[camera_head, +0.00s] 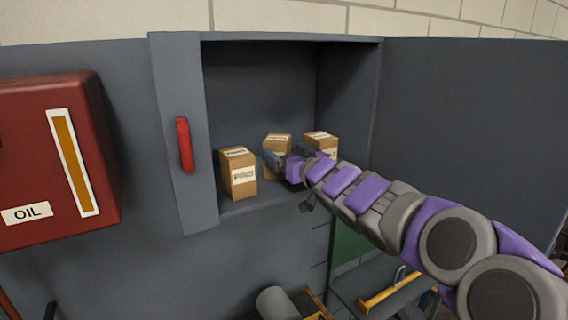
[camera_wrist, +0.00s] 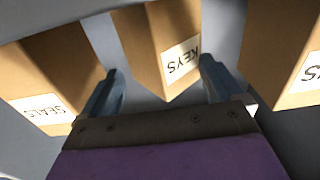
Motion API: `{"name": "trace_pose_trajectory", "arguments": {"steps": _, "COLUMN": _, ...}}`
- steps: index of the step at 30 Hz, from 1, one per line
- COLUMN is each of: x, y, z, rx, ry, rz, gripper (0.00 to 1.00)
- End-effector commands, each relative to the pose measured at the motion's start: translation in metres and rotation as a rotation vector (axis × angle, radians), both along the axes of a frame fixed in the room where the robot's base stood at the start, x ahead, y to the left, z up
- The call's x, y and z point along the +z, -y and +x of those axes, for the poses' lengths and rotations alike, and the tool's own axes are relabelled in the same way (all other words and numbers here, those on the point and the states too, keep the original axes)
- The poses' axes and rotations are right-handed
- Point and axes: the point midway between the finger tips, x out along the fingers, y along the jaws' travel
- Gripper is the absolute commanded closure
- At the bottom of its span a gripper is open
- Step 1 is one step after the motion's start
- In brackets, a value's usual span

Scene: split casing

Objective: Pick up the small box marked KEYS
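The small brown box marked KEYS (camera_wrist: 157,40) is in the middle of the wrist view, its white label facing me. It lies ahead of and between the two spread fingers of my gripper (camera_wrist: 160,90). The fingers are open, with a gap visible on the label side; I cannot tell whether either touches the box. In the head view the middle box (camera_head: 277,139) stands in an open grey cabinet, and my gripper (camera_head: 272,160) is in front of it, hiding much of it. The label there is too small to read.
A box marked SEALS (camera_wrist: 50,75) is left of the fingers in the wrist view, and another box (camera_wrist: 285,50) is close on the right. The cabinet's side wall (camera_head: 345,110) is right of the boxes. A red OIL box (camera_head: 50,160) hangs left.

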Motion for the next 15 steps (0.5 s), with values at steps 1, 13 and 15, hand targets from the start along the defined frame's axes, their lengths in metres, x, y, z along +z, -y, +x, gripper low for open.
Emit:
{"name": "trace_pose_trajectory", "arguments": {"steps": 1, "x": 0.0, "y": -0.004, "z": 0.0, "rx": 0.001, "ry": 0.0, "rz": -0.001, "gripper": 0.06}}
{"name": "trace_pose_trajectory", "arguments": {"steps": 13, "x": -0.001, "y": -0.012, "z": 0.001, "rx": 0.002, "ry": -0.001, "rz": -0.009, "gripper": 0.27}}
{"name": "trace_pose_trajectory", "arguments": {"steps": 15, "x": -0.001, "y": -0.009, "z": 0.001, "rx": 0.002, "ry": -0.001, "rz": -0.007, "gripper": 0.34}}
